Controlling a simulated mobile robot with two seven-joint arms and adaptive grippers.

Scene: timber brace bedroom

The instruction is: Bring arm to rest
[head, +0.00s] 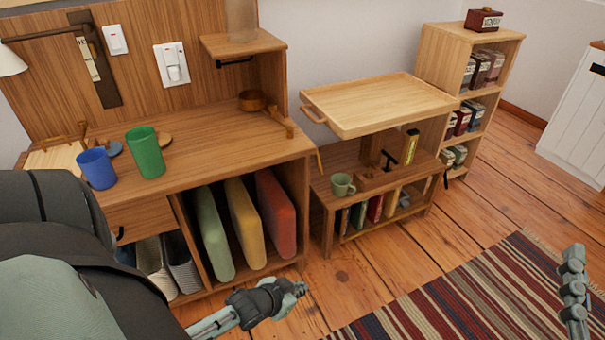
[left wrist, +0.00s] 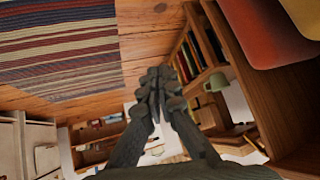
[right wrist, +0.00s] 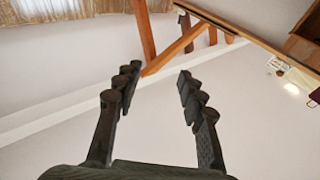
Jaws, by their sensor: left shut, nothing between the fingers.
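My left gripper (head: 298,288) is in front of the desk's open lower shelf, over the wooden floor. In the left wrist view its fingers (left wrist: 158,80) meet, with nothing between them. My right gripper (head: 573,255) shows at the lower right edge of the head view, over the striped rug. In the right wrist view its fingers (right wrist: 158,78) are spread apart and empty, with the wall and timber braces behind them. The large dark and pale green arm links at the lower left are mine and hide part of the desk.
The wooden desk (head: 215,165) carries a blue cup (head: 97,169) and a green cup (head: 145,152). A low shelf (head: 325,202) with a tray (head: 385,100) above it and a green mug (head: 342,185) stands beside it. The striped rug (head: 450,305) lies on open floor.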

